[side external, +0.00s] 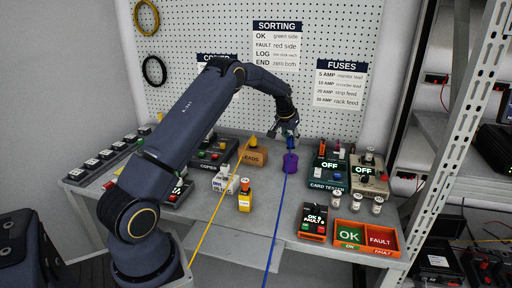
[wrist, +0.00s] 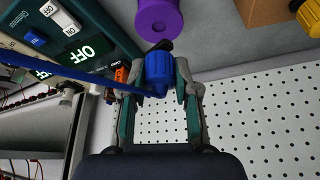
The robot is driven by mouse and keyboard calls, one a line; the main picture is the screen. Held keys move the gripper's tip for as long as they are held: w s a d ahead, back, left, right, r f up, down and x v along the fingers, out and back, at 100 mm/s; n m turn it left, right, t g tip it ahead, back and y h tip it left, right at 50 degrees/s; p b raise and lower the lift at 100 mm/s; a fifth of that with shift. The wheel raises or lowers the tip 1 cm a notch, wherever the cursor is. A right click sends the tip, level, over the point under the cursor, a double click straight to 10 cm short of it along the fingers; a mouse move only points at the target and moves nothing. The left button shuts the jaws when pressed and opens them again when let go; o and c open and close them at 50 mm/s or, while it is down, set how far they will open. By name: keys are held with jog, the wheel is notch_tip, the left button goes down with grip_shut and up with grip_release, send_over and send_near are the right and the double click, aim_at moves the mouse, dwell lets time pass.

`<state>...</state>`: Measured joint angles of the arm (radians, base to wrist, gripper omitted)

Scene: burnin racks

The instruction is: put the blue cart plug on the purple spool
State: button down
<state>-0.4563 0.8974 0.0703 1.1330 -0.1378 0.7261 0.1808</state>
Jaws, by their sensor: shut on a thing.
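My gripper (side external: 287,133) is above the back middle of the table, and its fingers (wrist: 160,95) close around a blue plug. The blue plug (wrist: 159,72) sits between the fingers in the wrist view, with a blue cord running from it to the left. In the side view the blue plug (side external: 291,143) shows just above the purple spool. The purple spool (side external: 290,163) stands on the table, with the blue cord passing down in front of it. In the wrist view the purple spool (wrist: 159,18) is at the top, with its centre hole visible, and a gap shows between it and the plug.
The card tester (side external: 328,176) stands close to the right of the spool. A brown block (side external: 254,157) with a yellow plug (side external: 252,141) is to the left. A yellow cord crosses the table. An orange OK/FAULT tray (side external: 365,250) is at front right. The front middle is clear.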

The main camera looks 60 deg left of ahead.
aim_at(291, 147)
jog(key=shift+w+a+f, duration=0.1)
jog(key=shift+w+f, duration=0.1)
jog(key=shift+f, duration=0.1)
jog(key=shift+w+f, duration=0.1)
jog(key=shift+f, duration=1.5)
jog(key=shift+f, duration=0.15)
jog(key=c, duration=0.9)
grip_release()
jog(key=shift+o, duration=0.2)
